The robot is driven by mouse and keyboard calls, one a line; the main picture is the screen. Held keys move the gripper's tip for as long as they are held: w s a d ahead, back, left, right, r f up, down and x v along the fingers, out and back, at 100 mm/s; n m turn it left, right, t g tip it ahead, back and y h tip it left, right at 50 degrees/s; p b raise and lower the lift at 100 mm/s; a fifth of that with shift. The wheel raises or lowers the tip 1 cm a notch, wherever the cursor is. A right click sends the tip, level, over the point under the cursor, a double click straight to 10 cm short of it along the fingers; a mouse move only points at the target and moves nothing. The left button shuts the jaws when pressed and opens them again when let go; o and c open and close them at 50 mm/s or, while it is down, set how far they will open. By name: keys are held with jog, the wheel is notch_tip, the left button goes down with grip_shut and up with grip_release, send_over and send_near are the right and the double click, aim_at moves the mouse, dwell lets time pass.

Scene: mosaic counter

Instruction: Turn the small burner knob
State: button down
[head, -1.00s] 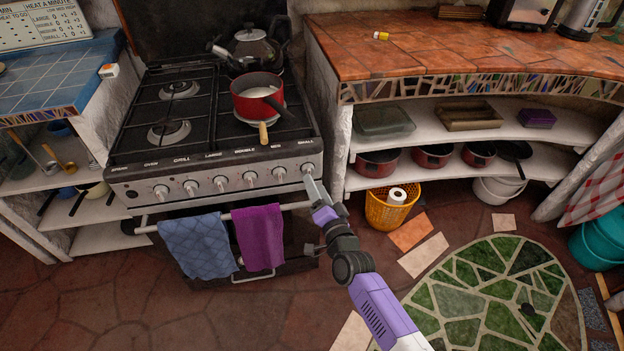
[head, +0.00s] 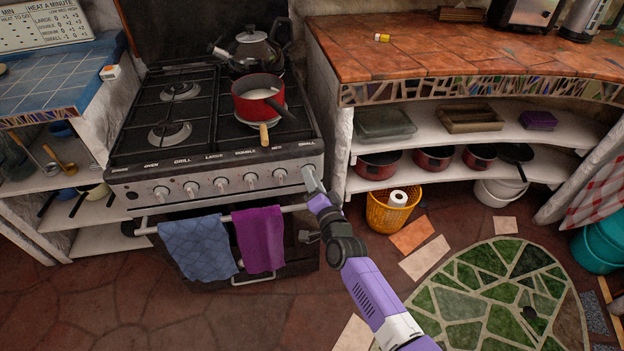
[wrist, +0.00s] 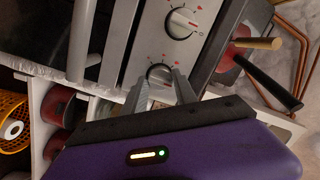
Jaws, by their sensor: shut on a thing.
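The small burner knob is the rightmost silver knob in the row on the stove's front panel, below the printed word SMALL. In the head view my gripper (head: 313,180) reaches it from the lower right and covers most of it. In the wrist view the small burner knob (wrist: 159,73) sits between the two grey fingers of my gripper (wrist: 160,82), which is shut on it. The neighbouring knob (head: 280,176) is just to the left in the head view and also shows above in the wrist view (wrist: 181,22).
A red pan (head: 257,103) with pale contents stands on the front right burner, its handle toward the front edge. A kettle (head: 250,52) stands behind it. Blue (head: 197,245) and purple (head: 258,238) towels hang on the oven rail. An orange basket (head: 388,213) stands to the right.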

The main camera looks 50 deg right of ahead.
jog(key=shift+n+p, duration=0.4)
jog(key=shift+p, duration=0.1)
jog(key=shift+r+n+p, duration=0.2)
jog(key=shift+n+p, duration=0.7)
jog(key=shift+p, duration=0.3)
jog(key=n+p, duration=0.3)
jog(key=p, duration=0.1)
jog(key=shift+g, duration=0.4)
jog(key=n+p, duration=0.3)
jog(key=shift+g, duration=0.3)
jog(key=shift+f+n+p, duration=0.15)
jog(key=shift+n+p, duration=0.6)
jog(key=shift+n, duration=0.45)
jog(key=shift+s, duration=0.1)
jog(key=c, duration=1)
grip_release()
